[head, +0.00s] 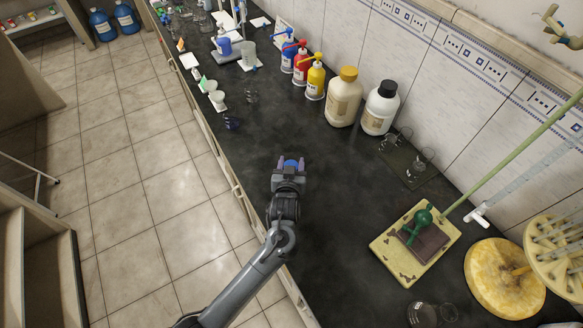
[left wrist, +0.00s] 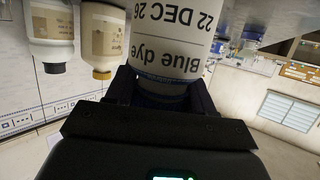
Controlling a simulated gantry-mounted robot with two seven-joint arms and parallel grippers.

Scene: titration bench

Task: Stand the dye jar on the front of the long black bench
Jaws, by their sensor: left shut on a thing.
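The dye jar (head: 291,162) shows in the head view as a blue cap between the fingers of my left gripper (head: 290,168). In the left wrist view the jar (left wrist: 172,28) has a white label reading "Blue dye 22 DEC 26", upside down in the picture. My left gripper (left wrist: 160,92) is shut around the jar's dark blue cap end. It is over the front part of the long black bench (head: 340,200), near the front edge. The jar's body is hidden under the gripper in the head view, so I cannot tell whether its base touches the bench. My right gripper is not in view.
A cream bottle with a yellow cap (head: 343,98) and a white bottle with a black cap (head: 380,108) stand at the wall. Dark glassware (head: 232,123) is near the front edge farther along. A yellow stand base (head: 387,247) is at right. Bench around my gripper is clear.

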